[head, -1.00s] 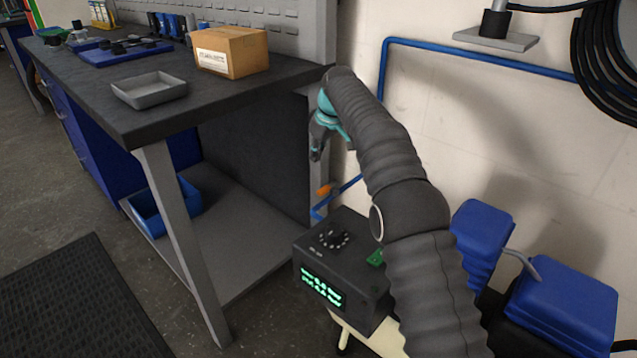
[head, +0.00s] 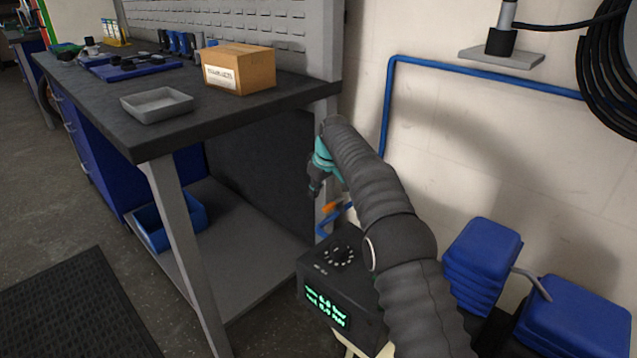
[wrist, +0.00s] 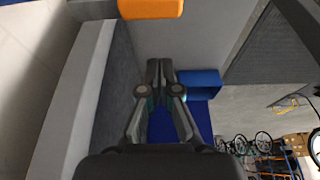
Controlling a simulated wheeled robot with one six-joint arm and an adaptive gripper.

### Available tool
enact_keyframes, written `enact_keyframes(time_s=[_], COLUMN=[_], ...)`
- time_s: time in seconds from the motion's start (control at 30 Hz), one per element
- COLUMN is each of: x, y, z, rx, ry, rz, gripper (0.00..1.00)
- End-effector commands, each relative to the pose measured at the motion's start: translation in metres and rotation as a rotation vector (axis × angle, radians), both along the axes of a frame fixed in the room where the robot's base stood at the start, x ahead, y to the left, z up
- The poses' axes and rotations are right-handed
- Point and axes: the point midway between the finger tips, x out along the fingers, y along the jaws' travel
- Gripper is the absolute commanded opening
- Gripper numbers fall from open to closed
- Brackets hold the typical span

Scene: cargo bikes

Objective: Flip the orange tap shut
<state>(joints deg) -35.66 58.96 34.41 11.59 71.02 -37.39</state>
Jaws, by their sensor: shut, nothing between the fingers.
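The orange tap (head: 328,208) shows in the head view as a small orange handle on the blue pipe (head: 337,220), beside the grey bench leg. Part of it is hidden behind my arm. In the wrist view the orange handle (wrist: 150,8) lies at the top edge, cut off by the frame. My gripper (head: 314,191) is shut and empty, pointing down just left of the tap and slightly above it in the head view. In the wrist view its closed fingertips (wrist: 160,68) are apart from the handle, which shows above them. I cannot tell the exact depth gap.
The workbench (head: 160,135) is to the left, with a grey tray (head: 157,106) and a cardboard box (head: 238,70). A blue bin (head: 170,222) sits on its lower shelf.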

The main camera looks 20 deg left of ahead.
Motion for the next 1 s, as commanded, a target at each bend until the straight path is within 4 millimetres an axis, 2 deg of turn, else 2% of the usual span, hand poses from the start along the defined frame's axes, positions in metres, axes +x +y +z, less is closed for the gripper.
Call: enact_keyframes(time_s=[0.07,0.6,1.0], x=[0.001,-0.011,-0.012], y=[0.004,-0.031,-0.034], z=[-0.013,-0.012,-0.011], rx=[-0.002,0.0,0.0], ry=[0.002,0.0,0.0], rz=[0.0,0.0,0.0], gripper=[0.0,0.0,0.0])
